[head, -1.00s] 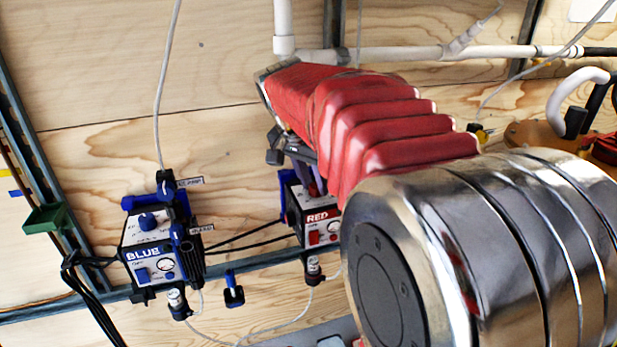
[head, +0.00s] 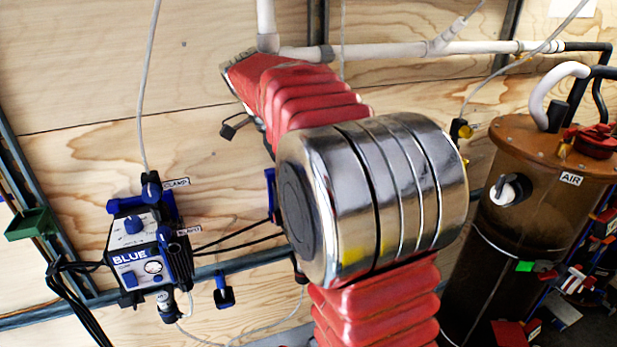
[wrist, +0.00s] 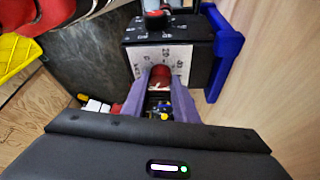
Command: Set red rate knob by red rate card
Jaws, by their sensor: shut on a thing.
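In the wrist view my gripper (wrist: 162,84) has its two purple fingers shut on the red rate knob (wrist: 161,71), at the middle of a white dial plate (wrist: 183,53) printed with numbers. The plate is on a dark box (wrist: 203,68) with a blue bracket. The knob's pointer setting is too small to read. In the head view my arm hides my gripper, the red knob and nearly all of the red unit. I cannot make out a red rate card in either view.
The blue unit (head: 147,255) hangs on the rail, left of my arm. A brown air tank (head: 520,230) stands at the right. A white pipe (head: 380,52) runs along the wall above my arm. In the wrist view a second, dark knob (wrist: 156,20) sits above the plate.

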